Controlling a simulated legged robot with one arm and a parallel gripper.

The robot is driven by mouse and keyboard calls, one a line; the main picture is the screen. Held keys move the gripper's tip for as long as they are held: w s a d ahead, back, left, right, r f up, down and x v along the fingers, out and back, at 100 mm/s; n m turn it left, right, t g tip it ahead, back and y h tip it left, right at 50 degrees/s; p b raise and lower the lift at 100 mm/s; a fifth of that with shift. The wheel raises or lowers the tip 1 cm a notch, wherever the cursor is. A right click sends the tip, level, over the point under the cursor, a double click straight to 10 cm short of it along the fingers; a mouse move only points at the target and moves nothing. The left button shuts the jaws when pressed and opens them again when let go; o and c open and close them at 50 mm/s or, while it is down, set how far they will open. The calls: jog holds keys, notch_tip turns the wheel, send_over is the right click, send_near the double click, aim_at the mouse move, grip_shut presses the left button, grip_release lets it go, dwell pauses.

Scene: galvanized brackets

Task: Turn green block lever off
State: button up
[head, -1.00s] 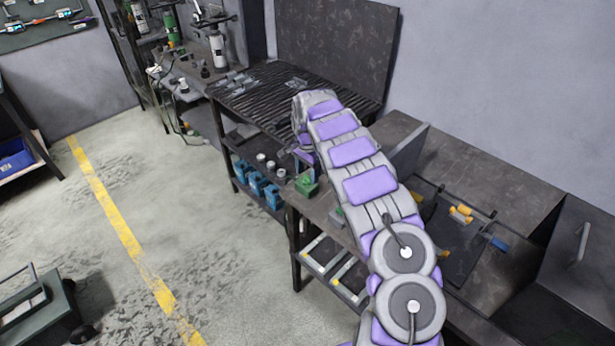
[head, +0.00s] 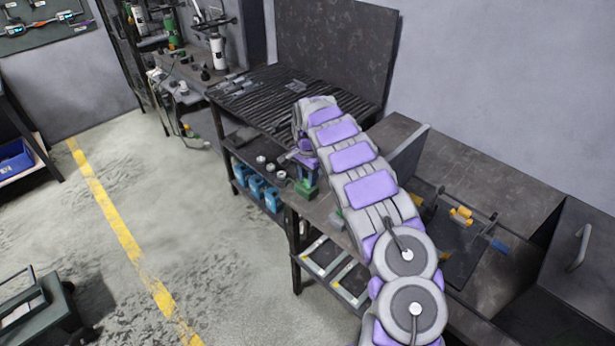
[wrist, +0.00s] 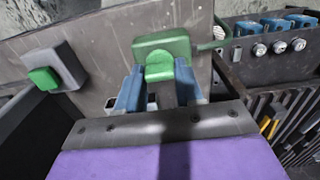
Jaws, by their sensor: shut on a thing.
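The green block (wrist: 165,42) sits on the grey bench in the middle of the wrist view. Its green lever (wrist: 160,68) points toward my gripper (wrist: 160,82). The two blue-grey fingers stand on either side of the lever, and my gripper is shut on it. In the head view the green block (head: 306,189) shows at the bench's left edge, just below the end of my arm. My gripper there (head: 303,160) is small and mostly covered by the arm, so its fingertips cannot be made out.
A grey box with a green button (wrist: 45,78) stands left of the block in the wrist view. Blue containers (head: 262,190) sit on a lower shelf. A slatted table (head: 255,95) lies beyond. The floor to the left is clear around the yellow line (head: 115,225).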

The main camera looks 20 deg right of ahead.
jog(key=shift+c, duration=0.5)
jog(key=shift+r+p, duration=0.1)
jog(key=shift+p, duration=0.2)
jog(key=shift+a+n+p, duration=0.1)
jog(key=shift+n+p, duration=0.2)
jog(key=n+p, duration=0.3)
jog(key=shift+r, duration=0.1)
jog(key=n+p, duration=0.3)
jog(key=n, duration=0.1)
jog(key=n+p, duration=0.3)
jog(key=n, duration=0.2)
jog(key=shift+n, duration=0.4)
jog(key=shift+f+n+p, duration=0.2)
jog(key=shift+n+p, duration=0.75)
jog(key=shift+n, duration=1.25)
